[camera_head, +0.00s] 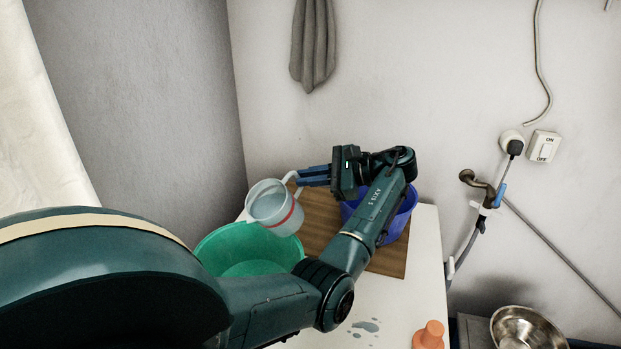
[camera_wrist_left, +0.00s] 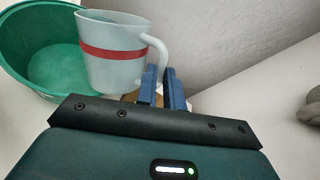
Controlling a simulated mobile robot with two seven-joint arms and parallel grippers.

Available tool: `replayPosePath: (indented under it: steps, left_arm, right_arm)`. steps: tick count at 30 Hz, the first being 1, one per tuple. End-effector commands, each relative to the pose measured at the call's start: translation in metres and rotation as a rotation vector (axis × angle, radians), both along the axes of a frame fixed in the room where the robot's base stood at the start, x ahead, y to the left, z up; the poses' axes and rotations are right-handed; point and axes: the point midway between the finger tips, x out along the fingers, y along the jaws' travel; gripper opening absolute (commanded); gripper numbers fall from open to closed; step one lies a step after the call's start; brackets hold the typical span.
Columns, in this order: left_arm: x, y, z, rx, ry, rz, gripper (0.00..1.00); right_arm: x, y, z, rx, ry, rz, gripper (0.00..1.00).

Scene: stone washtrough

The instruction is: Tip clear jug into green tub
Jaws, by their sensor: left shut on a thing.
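The clear jug (camera_head: 270,206) has a red band and a pale handle, and it also shows in the left wrist view (camera_wrist_left: 112,70). My left gripper (camera_head: 300,178) is shut on the jug's handle; its blue fingers also show in the left wrist view (camera_wrist_left: 163,86). The jug is held at the back right rim of the green tub (camera_head: 222,238), and in the head view its mouth faces the camera. The green tub also shows in the left wrist view (camera_wrist_left: 28,45). My arm hides part of the tub's front. My right gripper is not in view.
A blue tub (camera_head: 404,218) stands on a brown board (camera_head: 318,222), partly behind my arm. An orange object (camera_head: 429,335) and wet spots lie on the white surface at the front. A metal bowl (camera_head: 527,329) is lower right, below a wall tap (camera_head: 478,186).

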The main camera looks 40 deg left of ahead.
Motion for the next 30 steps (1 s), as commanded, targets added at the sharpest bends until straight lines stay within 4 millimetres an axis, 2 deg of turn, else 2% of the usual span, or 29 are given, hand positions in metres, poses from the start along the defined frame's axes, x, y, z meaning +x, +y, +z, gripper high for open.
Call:
replayPosePath:
  steps: [14,30]
  left_arm:
    - [0.000,0.000,0.002,0.003,-0.004,0.001,0.00]
    - [-0.015,0.000,0.015,0.006,-0.182,0.000,0.00]
  right_arm:
    - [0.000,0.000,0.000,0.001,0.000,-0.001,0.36]
    - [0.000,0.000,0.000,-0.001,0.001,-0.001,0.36]
